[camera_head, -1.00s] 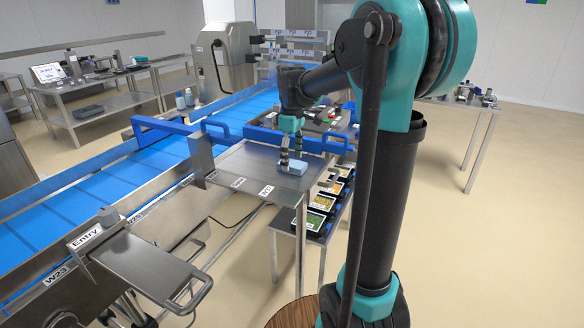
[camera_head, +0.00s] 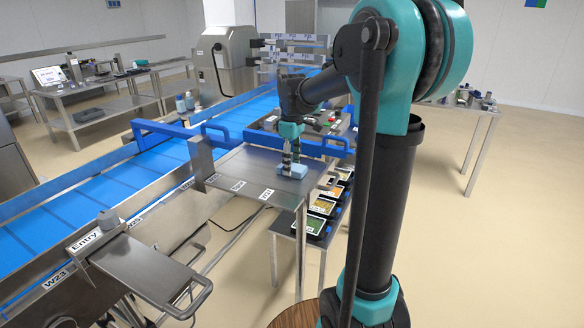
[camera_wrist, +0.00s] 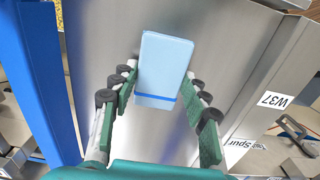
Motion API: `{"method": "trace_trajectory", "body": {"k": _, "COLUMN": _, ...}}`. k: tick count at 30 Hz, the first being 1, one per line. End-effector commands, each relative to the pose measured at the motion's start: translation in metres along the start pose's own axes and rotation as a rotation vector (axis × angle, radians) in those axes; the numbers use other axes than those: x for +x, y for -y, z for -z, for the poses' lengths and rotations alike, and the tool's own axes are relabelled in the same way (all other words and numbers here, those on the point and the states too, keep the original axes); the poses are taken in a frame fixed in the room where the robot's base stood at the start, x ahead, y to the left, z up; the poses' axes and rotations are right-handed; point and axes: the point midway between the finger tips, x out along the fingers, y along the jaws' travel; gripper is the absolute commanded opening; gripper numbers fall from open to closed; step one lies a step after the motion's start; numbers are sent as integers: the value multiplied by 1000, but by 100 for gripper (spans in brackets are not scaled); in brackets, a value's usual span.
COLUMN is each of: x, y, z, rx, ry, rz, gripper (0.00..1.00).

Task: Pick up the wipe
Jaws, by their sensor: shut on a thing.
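The wipe is a light blue rectangular block (camera_head: 293,171) on the bare steel table top near the belt. In the wrist view the wipe (camera_wrist: 164,62) lies between my fingers, with a darker blue band along its near end. My gripper (camera_head: 291,166) points down at the wipe from above. In the wrist view my gripper (camera_wrist: 163,80) has its green-backed fingers with dark round tips on both sides of the wipe, shut on its near part. The wipe appears to be at the table surface; I cannot tell whether any gap lies beneath it.
A blue guard rail (camera_head: 298,141) runs behind the table. The blue conveyor belt (camera_head: 90,185) lies to the left. Several food trays (camera_head: 322,207) stand on a lower shelf to the right. The steel surface (camera_head: 237,172) left of the wipe is clear.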

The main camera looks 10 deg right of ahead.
Motion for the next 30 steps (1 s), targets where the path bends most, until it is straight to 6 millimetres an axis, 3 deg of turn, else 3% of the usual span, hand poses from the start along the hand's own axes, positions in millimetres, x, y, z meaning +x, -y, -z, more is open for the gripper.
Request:
{"method": "trace_trajectory", "body": {"k": 8, "x": -21, "y": 0, "z": 0, "rx": 0, "ry": 0, "rz": 0, "gripper": 17}}
{"method": "trace_trajectory", "body": {"k": 11, "x": -41, "y": 0, "z": 0, "rx": 0, "ry": 0, "rz": 0, "gripper": 17}}
{"method": "trace_trajectory", "body": {"k": 21, "x": -136, "y": 0, "z": 0, "rx": 0, "ry": 0, "rz": 0, "gripper": 17}}
{"method": "trace_trajectory", "body": {"k": 30, "x": -189, "y": 0, "z": 0, "rx": 0, "ry": 0, "rz": 0, "gripper": 17}}
